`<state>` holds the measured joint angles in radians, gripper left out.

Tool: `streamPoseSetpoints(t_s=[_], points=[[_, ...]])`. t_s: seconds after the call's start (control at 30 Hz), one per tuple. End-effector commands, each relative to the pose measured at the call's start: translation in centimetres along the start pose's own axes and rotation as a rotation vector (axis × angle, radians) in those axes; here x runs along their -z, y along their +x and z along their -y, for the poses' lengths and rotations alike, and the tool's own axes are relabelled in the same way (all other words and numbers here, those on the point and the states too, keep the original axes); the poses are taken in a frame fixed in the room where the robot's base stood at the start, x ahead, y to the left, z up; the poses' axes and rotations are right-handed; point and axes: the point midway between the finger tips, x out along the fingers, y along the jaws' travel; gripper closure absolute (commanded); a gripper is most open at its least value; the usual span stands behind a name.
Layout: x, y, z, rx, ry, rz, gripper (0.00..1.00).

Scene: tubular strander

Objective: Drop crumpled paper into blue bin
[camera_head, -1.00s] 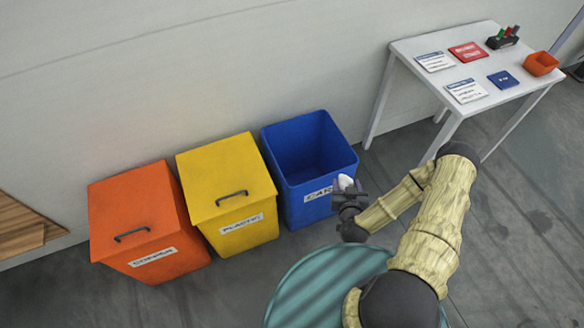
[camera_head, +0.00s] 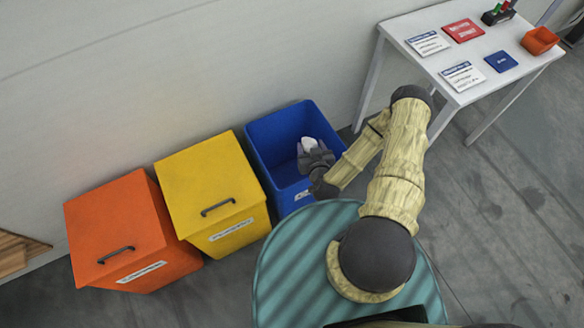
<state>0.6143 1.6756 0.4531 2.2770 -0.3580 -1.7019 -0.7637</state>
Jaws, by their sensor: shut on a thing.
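The blue bin (camera_head: 262,134) stands open against the wall, right of the yellow bin. Its label is mostly hidden by my gripper and arm. My gripper (camera_head: 309,149) is over the bin's opening, toward its right side. It is shut on the crumpled paper (camera_head: 309,143), a small white lump at the fingertips. How high the paper is above the bin floor I cannot tell.
A yellow bin (camera_head: 205,180) and an orange bin (camera_head: 120,225), both with closed handled lids, stand left of the blue bin. Wooden boards (camera_head: 15,252) lie at the far left.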

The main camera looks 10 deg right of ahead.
Motion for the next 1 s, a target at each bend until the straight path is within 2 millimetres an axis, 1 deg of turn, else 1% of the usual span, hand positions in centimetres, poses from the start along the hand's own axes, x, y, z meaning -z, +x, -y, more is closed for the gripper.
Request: streamPoseSetpoints(t_s=[0.23,0.37,0.47,0.6,0.8,1.0], points=[[-0.1,0.2,0.4,0.009,-0.004,0.0,0.65],[-0.6,1.3,0.2,0.024,-0.012,-0.003,0.65],[-1.1,2.9,0.1,0.052,-0.027,-0.005,0.65],[-1.8,5.8,0.0,0.111,-0.053,-0.007,0.65],[-2.5,9.5,0.1,0.208,-0.093,-0.007,0.65],[-3.0,12.7,0.0,0.298,-0.13,-0.004,0.65]])
